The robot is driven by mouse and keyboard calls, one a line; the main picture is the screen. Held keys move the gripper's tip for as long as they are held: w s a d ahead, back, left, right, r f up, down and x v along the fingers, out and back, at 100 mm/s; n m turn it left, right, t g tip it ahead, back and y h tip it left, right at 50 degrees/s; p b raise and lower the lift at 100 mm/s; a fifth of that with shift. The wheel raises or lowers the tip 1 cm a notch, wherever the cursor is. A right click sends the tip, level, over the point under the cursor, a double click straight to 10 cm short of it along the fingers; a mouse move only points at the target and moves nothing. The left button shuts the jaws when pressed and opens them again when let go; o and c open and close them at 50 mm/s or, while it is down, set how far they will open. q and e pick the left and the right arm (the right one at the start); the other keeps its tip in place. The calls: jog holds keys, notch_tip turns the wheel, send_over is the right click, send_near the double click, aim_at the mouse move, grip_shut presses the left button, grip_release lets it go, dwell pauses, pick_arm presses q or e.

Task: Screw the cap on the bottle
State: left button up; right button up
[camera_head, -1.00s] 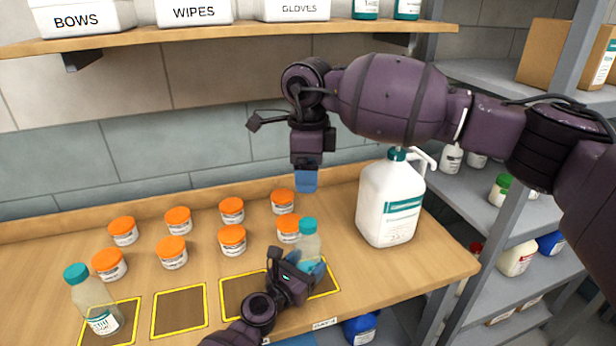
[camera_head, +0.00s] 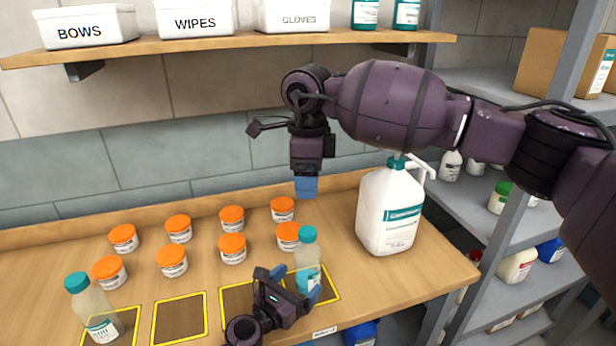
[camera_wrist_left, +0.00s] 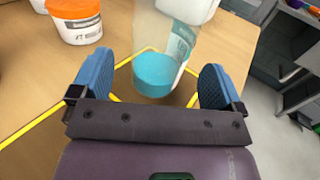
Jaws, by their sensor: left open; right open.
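A clear bottle (camera_head: 306,270) with blue liquid at its base stands upright in the rightmost yellow-outlined square on the bench. Its teal cap (camera_head: 307,234) sits on top; I cannot tell how tight it is. My left gripper (camera_head: 297,284) is open low in front of the bottle. In the left wrist view, the bottle (camera_wrist_left: 165,35) stands ahead between the two blue fingers (camera_wrist_left: 155,88), with a gap on both sides; its top is out of frame. My right gripper (camera_head: 306,187) points down above and behind the cap, open and empty; its fingers overlap in this view.
Another teal-capped bottle (camera_head: 97,310) stands in the leftmost square. Several orange-lidded jars (camera_head: 232,249) stand behind the squares. A large white pump jug (camera_head: 390,210) stands to the right. A shelf (camera_head: 230,44) with labelled bins hangs above. An outlined square (camera_head: 180,318) is empty.

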pick_arm(q)
jog(key=v, duration=0.7)
